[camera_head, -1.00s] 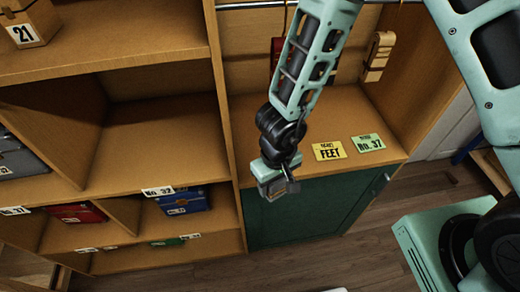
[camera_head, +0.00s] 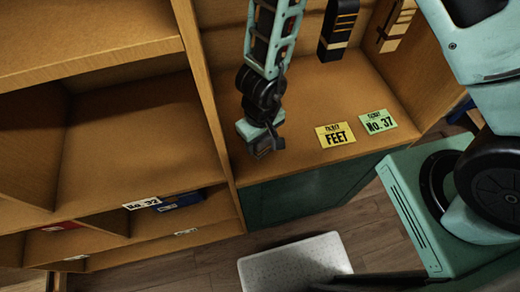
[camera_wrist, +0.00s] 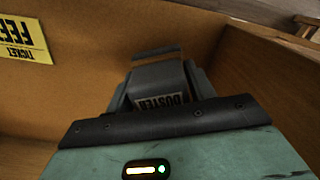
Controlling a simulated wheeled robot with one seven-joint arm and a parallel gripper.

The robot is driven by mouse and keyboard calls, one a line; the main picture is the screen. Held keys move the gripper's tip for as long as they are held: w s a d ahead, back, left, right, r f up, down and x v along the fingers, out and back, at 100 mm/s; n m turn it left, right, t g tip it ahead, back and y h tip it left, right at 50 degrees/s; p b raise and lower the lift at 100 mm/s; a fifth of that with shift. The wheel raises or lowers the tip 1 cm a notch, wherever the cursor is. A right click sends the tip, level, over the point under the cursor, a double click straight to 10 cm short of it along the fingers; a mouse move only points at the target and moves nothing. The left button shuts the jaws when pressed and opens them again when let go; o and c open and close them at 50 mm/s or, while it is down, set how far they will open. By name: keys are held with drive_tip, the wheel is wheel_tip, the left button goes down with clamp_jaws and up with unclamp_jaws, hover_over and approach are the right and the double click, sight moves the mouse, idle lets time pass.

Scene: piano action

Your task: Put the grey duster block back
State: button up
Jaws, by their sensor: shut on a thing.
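The grey duster block shows in the wrist view (camera_wrist: 160,80), with a white label reading DUSTER, upside down. It sits between the jaws of my gripper (camera_head: 264,146), which is shut on it. In the head view my gripper is over the left part of the wooden counter (camera_head: 300,95), beside the upright partition and left of the yellow FEET ticket (camera_head: 335,135). The green No. 37 ticket (camera_head: 377,122) lies right of the yellow one. I cannot tell whether the block touches the counter.
A wooden partition (camera_head: 205,100) stands close left of my gripper. Dark and pale wooden pieces (camera_head: 338,30) hang at the back. A blue box (camera_head: 183,200) is in the lower left shelf. The counter behind the tickets is clear.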

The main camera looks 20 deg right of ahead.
sight(260, 149)
drive_tip(key=shift+f+b, duration=1.4)
drive_tip(key=shift+f, duration=0.8)
drive_tip(key=shift+c, duration=0.4)
drive_tip(key=o, duration=1)
drive_tip(key=shift+c, duration=0.2)
wheel_tip(260, 149, up, 12)
drive_tip(key=p, duration=0.7)
drive_tip(key=shift+r, duration=0.1)
drive_tip(key=shift+s, duration=0.15)
